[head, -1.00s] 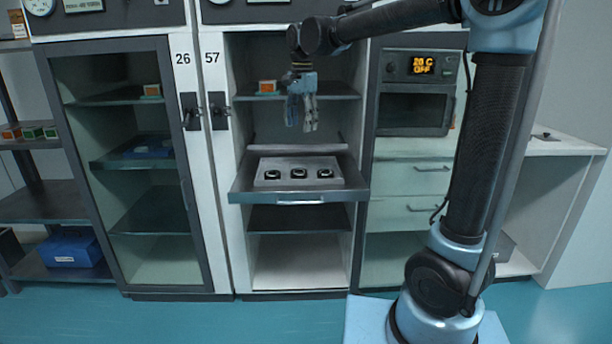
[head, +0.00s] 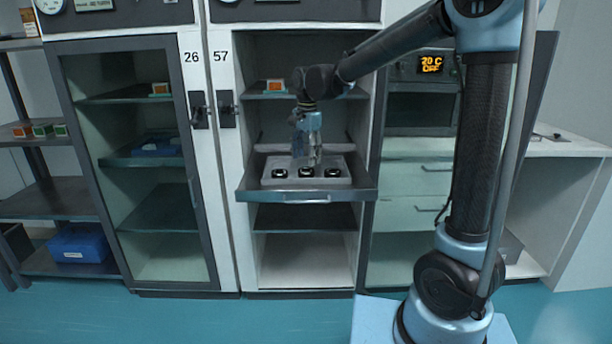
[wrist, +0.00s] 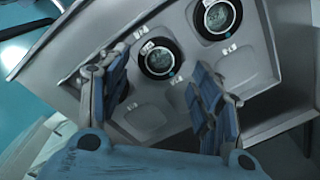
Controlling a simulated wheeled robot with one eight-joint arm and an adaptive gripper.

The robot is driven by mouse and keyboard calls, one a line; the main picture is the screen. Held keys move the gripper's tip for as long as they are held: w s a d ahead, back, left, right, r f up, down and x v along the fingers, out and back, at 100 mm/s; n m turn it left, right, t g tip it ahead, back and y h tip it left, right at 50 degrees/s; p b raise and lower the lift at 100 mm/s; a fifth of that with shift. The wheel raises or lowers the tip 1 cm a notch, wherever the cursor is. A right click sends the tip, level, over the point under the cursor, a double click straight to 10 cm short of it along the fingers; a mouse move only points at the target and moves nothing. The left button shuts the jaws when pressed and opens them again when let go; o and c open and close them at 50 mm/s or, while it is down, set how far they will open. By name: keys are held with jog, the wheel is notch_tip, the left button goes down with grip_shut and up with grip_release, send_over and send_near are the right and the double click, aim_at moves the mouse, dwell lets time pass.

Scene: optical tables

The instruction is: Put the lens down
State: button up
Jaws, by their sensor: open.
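Three round dark-rimmed lenses sit in a row in a pale tray (head: 345,180): a left one (head: 279,173), a middle one (head: 305,173) and a right one (head: 332,173). My gripper (head: 307,163) is open, pointing down over the tray near the middle lens. In the wrist view the fingers (wrist: 159,62) stand apart, with one lens (wrist: 159,60) seen between their tips. Another lens (wrist: 217,17) lies farther off, and the third is mostly hidden behind the left finger. No lens is lifted. Whether the fingertips touch anything is unclear.
The tray rests on a pulled-out shelf (head: 308,196) of the open cabinet 57. A shelf above holds a small orange box (head: 275,86). Empty recesses (wrist: 145,118) show in the tray. Cabinet 26's glass door (head: 135,220) is shut on the left.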

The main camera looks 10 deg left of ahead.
aim_at(306, 170)
jog(key=shift+w+f, duration=0.15)
jog(key=shift+f, duration=1.15)
jog(key=shift+w+f, duration=0.1)
jog(key=shift+f, duration=1.2)
jog(key=c, duration=0.9)
jog(key=shift+r, duration=0.1)
jog(key=shift+c, duration=0.2)
